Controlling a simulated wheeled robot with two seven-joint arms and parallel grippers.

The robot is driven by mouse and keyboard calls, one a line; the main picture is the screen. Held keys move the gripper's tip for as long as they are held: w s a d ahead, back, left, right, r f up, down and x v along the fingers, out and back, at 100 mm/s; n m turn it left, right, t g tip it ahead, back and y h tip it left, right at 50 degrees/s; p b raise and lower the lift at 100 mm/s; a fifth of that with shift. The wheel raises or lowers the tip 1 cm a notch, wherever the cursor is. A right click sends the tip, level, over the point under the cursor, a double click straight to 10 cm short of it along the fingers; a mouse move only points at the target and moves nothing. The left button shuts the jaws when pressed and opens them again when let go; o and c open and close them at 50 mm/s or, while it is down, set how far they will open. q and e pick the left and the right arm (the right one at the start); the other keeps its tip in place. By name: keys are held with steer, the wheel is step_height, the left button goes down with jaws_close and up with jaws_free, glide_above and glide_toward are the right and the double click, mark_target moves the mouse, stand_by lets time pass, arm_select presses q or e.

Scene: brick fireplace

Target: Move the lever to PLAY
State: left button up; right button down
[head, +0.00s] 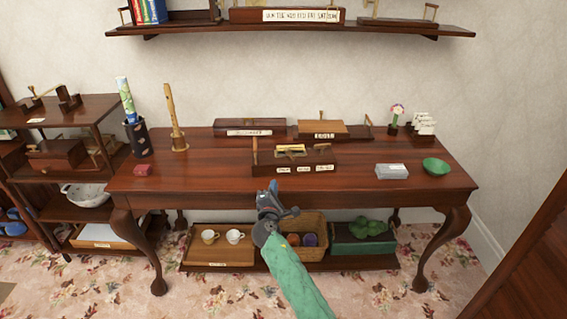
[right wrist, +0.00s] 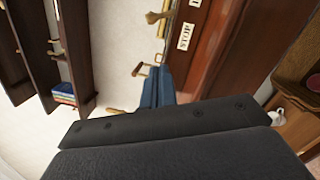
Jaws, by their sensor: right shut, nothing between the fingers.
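A low dark wooden box (head: 262,168) with white labels along its front stands near the front edge of the table. A brass fitting (head: 291,150) is on its top, and an upright wooden handle (head: 255,150) stands at its left end. The labels are too small to read in the head view. The right wrist view shows a label reading STOP (right wrist: 186,36) and a brass piece (right wrist: 155,17) beside it. My right gripper (head: 272,186) is shut and empty, just in front of the box's left part, apparently apart from it. Its blue fingers show in the right wrist view (right wrist: 156,86). My left gripper is out of view.
The dark wooden table (head: 215,172) also holds a long box (head: 250,125), a second device (head: 322,130), a grey box (head: 392,171) and a green bowl (head: 436,166). A wall shelf (head: 290,29) hangs above.

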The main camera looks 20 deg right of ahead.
mark_target(289, 155)
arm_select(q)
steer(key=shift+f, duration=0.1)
arm_select(e)
steer(key=shift+w+d+f, duration=0.1)
steer(key=shift+w, duration=0.05)
